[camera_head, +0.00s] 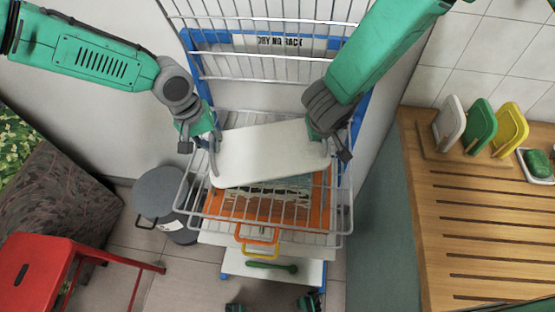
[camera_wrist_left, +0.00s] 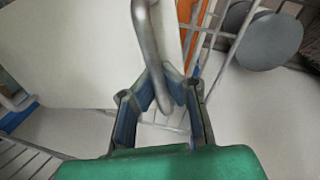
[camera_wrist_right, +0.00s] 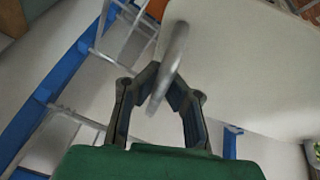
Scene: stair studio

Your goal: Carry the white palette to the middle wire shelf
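The white palette (camera_head: 262,153) is a pale flat board with a metal handle at each end, held roughly level in front of the blue drying rack (camera_head: 215,40). My left gripper (camera_head: 214,143) is shut on its left handle (camera_wrist_left: 146,30). My right gripper (camera_head: 331,146) is shut on its right handle (camera_wrist_right: 176,50). A wire shelf (camera_head: 180,210) of the rack shows beneath and in front of the palette. I cannot tell whether the palette touches the wires. An orange board (camera_head: 318,205) with a grey-blue patterned middle lies under it, partly hidden.
Lower on the rack are a yellow handle (camera_head: 261,252) and a white board with a green tool (camera_head: 272,266). A grey lidded bin (camera_head: 160,190) and a red stool (camera_head: 35,270) stand left. A slatted wooden counter (camera_head: 480,220) with coloured boards is at right.

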